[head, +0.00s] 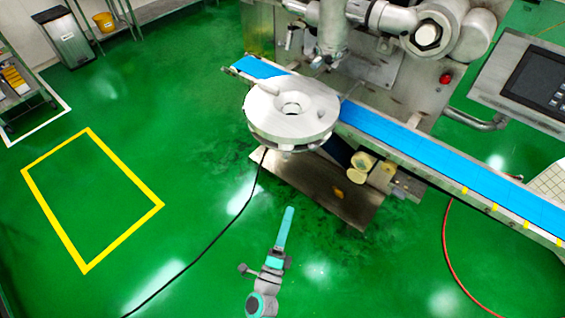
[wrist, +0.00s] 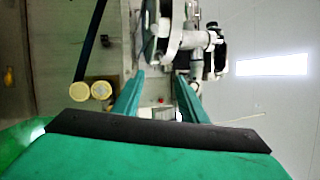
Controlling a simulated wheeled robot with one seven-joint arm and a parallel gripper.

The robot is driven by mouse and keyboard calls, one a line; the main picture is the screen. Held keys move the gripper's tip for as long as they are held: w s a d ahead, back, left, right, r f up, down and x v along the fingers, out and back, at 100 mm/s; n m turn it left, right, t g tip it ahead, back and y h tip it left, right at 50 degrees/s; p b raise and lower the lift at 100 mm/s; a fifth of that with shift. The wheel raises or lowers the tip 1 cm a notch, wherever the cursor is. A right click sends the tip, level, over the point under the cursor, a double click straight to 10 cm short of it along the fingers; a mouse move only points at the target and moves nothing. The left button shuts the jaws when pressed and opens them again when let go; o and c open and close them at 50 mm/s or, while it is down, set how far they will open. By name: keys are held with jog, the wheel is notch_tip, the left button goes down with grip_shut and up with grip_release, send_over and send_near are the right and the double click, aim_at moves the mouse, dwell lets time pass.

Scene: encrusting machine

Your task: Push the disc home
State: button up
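The grey disc (head: 312,119), round with a central hole and a raised lobe on its upper left, sits at the machine beside the blue conveyor. It looks roughly level, with a gap and a lower rim showing under its edge. I cannot tell how fully it is seated. My gripper (head: 289,211) is below and in front of the disc in the head view, clear of it. In the wrist view my gripper (wrist: 160,74) shows two teal fingers apart with nothing between them. Round metal parts of the machine (wrist: 168,42) show beyond the fingertips; I cannot tell whether they include the disc.
The blue conveyor (head: 420,148) runs behind the disc to the lower right. Yellowish round knobs (head: 363,161) stick out below it. A control panel (head: 535,78) stands at right. A black cable (head: 235,217) and a red hose (head: 450,255) cross the open green floor.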

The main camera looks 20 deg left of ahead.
aim_at(285, 157)
jog(key=w+a+m, duration=0.6)
jog(key=w+a, duration=0.1)
jog(key=a, duration=0.1)
jog(key=shift+h, duration=0.4)
jog(key=x, duration=1.1)
jog(key=shift+w+d+f, duration=0.1)
jog(key=shift+w, duration=0.1)
grip_shut()
